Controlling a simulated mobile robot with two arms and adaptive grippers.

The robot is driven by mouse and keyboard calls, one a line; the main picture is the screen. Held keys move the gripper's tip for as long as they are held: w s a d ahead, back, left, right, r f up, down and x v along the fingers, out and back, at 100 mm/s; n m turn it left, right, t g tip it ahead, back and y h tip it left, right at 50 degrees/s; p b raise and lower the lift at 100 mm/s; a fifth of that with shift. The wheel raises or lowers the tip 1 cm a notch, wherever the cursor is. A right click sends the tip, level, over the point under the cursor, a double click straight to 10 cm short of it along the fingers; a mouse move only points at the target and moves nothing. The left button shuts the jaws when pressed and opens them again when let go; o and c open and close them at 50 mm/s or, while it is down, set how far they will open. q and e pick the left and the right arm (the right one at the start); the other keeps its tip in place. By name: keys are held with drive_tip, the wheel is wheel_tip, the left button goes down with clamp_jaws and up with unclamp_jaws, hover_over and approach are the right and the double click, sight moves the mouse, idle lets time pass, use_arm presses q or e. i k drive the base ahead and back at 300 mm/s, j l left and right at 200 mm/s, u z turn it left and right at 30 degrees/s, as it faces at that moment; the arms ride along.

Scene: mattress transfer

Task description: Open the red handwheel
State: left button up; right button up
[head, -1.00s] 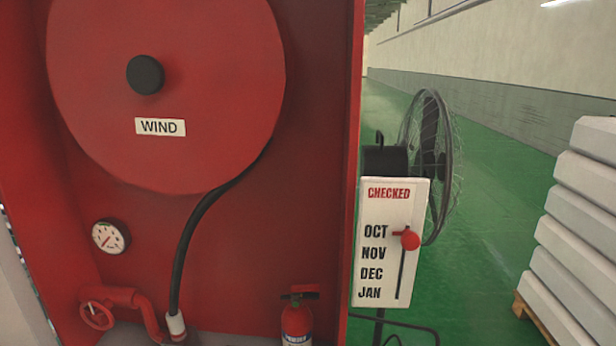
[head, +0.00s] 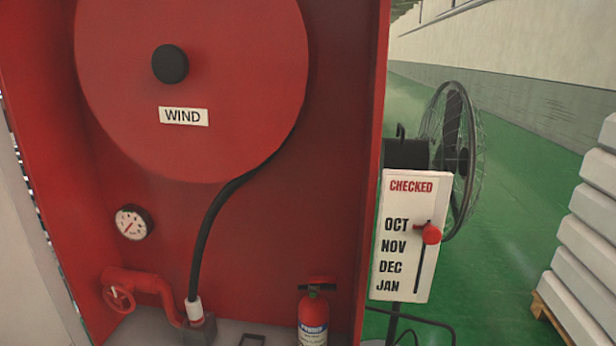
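The red handwheel (head: 118,298) is a small spoked ring at the lower left inside the red cabinet. It sits on the end of a red pipe (head: 150,283) that bends down toward the black hose's white end fitting. I cannot tell from its look whether the valve is open or closed. Nothing touches the handwheel. Neither of my grippers shows in the head view.
The cabinet holds a red reel (head: 205,110) marked WIND, a gauge (head: 133,222), a black hose (head: 207,225) and a fire extinguisher (head: 313,318). A CHECKED board (head: 405,265), a fan (head: 455,150) and stacked white mattresses (head: 590,250) stand on the right. Green floor lies between.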

sight(124, 294)
drive_tip(key=u, duration=1.25)
